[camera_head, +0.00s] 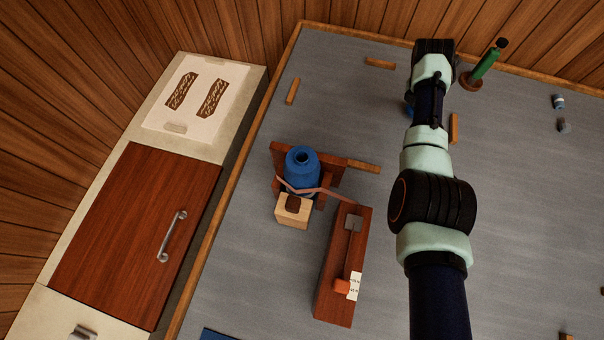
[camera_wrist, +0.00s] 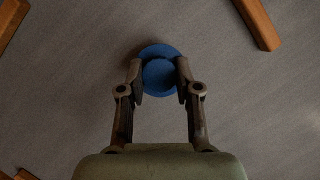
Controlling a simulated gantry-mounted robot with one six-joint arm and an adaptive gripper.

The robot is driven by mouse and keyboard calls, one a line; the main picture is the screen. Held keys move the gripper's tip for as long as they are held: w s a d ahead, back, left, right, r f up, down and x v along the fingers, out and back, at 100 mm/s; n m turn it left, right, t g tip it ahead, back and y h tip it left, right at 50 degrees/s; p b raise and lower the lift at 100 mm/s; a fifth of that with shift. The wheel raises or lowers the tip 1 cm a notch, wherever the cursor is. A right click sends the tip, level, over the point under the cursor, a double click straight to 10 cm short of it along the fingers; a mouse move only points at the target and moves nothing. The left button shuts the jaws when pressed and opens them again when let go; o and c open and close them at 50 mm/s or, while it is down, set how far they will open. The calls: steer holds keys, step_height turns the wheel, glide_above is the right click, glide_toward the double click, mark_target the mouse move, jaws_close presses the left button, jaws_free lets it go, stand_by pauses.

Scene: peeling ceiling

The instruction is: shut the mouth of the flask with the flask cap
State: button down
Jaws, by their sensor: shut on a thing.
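The blue flask (camera_head: 302,173) stands upright in a wooden holder, left of centre in the head view. Its round mouth faces up and is uncovered. The flask cap (camera_wrist: 160,54) is a round blue piece with a wider disc and a smaller round part. My gripper (camera_wrist: 160,77) is shut on it, with one finger on each side. In the head view only a sliver of blue (camera_head: 408,110) shows beside my arm, which hides most of the gripper and cap. The cap is over the grey table, well to the right of the flask; whether it touches the table I cannot tell.
A wooden block with a metal lever and orange knob (camera_head: 341,286) stands in front of the flask. A green tube on a round base (camera_head: 484,66) stands at the back right. Wooden strips (camera_head: 363,166) lie around. A cabinet (camera_head: 138,230) is at left.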

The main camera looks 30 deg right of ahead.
steer(key=shift+r+p, duration=0.45)
steer(key=shift+p, duration=0.05)
stand_by(0.3)
step_height(320, 180, up, 5)
steer(key=p, duration=0.5)
